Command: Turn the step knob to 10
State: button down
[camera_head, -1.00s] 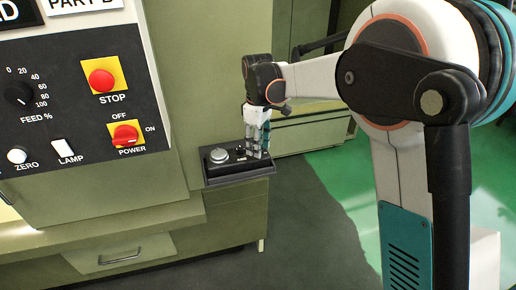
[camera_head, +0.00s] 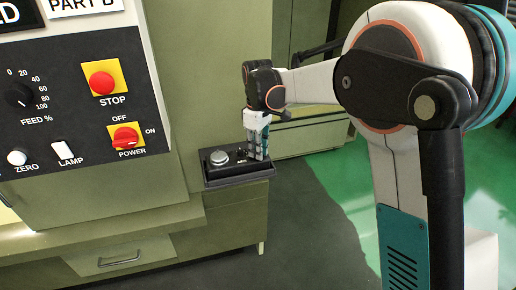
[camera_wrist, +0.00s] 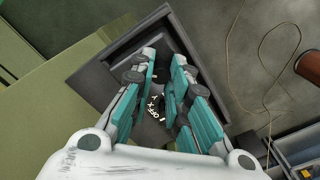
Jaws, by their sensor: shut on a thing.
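A black control box (camera_head: 236,178) sits on the green cabinet ledge in the head view, with a large silver dial (camera_head: 219,157) at its left. My gripper (camera_head: 260,156) points down at the right part of this box. In the wrist view the fingers (camera_wrist: 163,62) are shut on a small dark knob, mostly hidden between them. White lettering (camera_wrist: 156,108), including "OFF", "X" and "Y", shows on the box beside the fingers. The step knob's markings and pointer are hidden or too small to read, so I cannot tell its setting.
A machine panel (camera_head: 80,75) with a red STOP button (camera_head: 101,83), a red POWER switch (camera_head: 125,136) and a FEED dial (camera_head: 19,95) stands to the left. A cable (camera_wrist: 237,60) lies on the grey floor.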

jog(key=m, duration=0.4)
jog(key=shift+p, duration=0.4)
jog(key=shift+m+p, duration=0.3)
jog(key=shift+m, duration=1.9)
jog(key=c, duration=1.5)
grip_release()
